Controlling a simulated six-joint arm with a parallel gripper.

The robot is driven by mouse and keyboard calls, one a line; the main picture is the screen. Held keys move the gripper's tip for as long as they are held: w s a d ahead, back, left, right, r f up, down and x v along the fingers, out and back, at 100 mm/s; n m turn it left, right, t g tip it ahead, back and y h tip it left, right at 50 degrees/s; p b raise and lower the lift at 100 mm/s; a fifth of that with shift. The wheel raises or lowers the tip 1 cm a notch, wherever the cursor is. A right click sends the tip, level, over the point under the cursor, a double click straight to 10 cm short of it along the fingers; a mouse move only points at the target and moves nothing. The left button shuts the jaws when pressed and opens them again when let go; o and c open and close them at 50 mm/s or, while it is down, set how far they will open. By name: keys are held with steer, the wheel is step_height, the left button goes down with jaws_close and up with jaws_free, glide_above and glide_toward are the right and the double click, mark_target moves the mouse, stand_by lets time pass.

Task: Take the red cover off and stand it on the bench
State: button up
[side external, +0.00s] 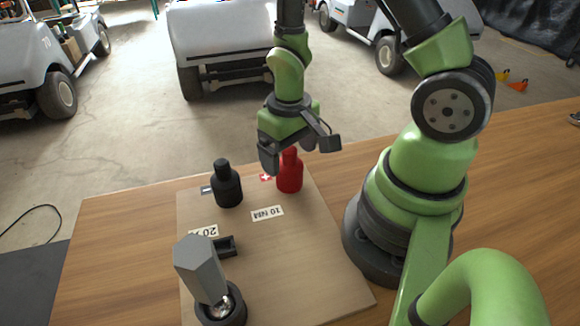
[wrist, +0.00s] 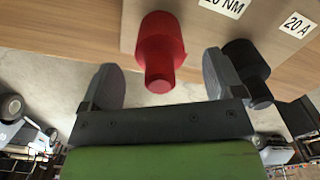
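The red cover (side external: 289,176) is bottle-shaped, with a wide body and a narrower neck, and stands upright on the pale board (side external: 275,262). It also shows in the wrist view (wrist: 160,48), neck towards me. My gripper (side external: 288,152) points down over it and is open, with the fingers around the neck's height. In the wrist view, one finger of my gripper (wrist: 160,72) is on each side of the neck, with a gap on both sides. The bench (side external: 115,240) is brown wood, bare to the left of the board.
A similar black cover (side external: 228,188) stands left of the red one; it is close beside one finger in the wrist view (wrist: 245,65). A tilted grey hexagonal piece (side external: 200,268) and a small black bracket (side external: 226,247) are at the board's front. Golf carts stand behind.

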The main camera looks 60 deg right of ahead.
jaws_close()
steer(key=shift+r, duration=3.65)
